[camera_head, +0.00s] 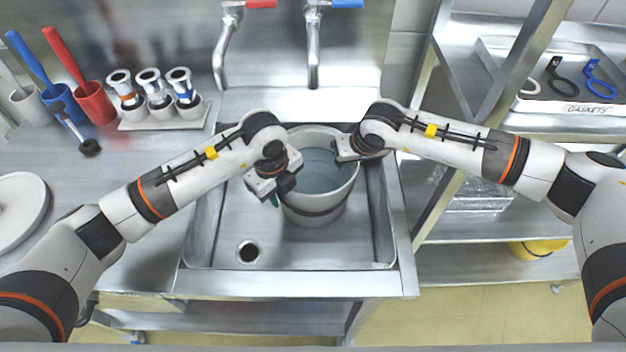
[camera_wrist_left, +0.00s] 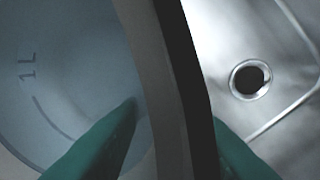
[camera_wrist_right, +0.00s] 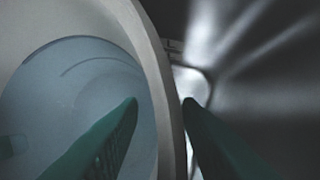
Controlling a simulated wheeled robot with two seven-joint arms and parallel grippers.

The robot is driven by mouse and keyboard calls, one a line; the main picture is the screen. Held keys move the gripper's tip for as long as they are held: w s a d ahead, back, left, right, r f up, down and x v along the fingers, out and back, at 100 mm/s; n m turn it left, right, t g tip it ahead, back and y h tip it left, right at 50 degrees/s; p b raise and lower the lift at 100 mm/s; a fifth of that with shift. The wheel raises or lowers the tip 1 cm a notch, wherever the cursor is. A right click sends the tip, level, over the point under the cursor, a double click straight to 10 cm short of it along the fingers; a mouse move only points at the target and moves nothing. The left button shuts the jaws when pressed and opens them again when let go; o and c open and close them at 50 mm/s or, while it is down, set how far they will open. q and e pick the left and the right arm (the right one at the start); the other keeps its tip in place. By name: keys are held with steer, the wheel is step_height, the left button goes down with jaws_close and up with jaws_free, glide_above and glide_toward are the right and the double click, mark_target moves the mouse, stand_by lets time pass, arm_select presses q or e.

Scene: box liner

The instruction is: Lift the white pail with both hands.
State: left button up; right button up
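The white pail (camera_head: 315,200) stands upright in the sink basin, with a bluish inside and a darker band around it. Its wall shows in the left wrist view (camera_wrist_left: 165,60), with a "1L" mark inside, and in the right wrist view (camera_wrist_right: 150,60). My left gripper (camera_head: 272,196) is at the pail's left rim, one green finger inside and one outside, open around the wall with a gap inside. My right gripper (camera_wrist_right: 160,102) straddles the far right rim likewise, open; its fingers are hidden in the head view.
The sink (camera_head: 290,255) surrounds the pail closely at the back and right; its drain (camera_head: 249,251) is at front left. Taps (camera_head: 312,55) rise behind. A shelf rack (camera_head: 500,238) stands at right.

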arm_select(q)
jaws_close()
arm_select(e)
jaws_close()
stand_by(0.9)
arm_select(q)
steer(key=shift+w+r, duration=0.2)
steer(key=shift+r, duration=0.1)
arm_select(e)
steer(key=shift+w+r, duration=0.25)
steer(key=shift+r, duration=0.05)
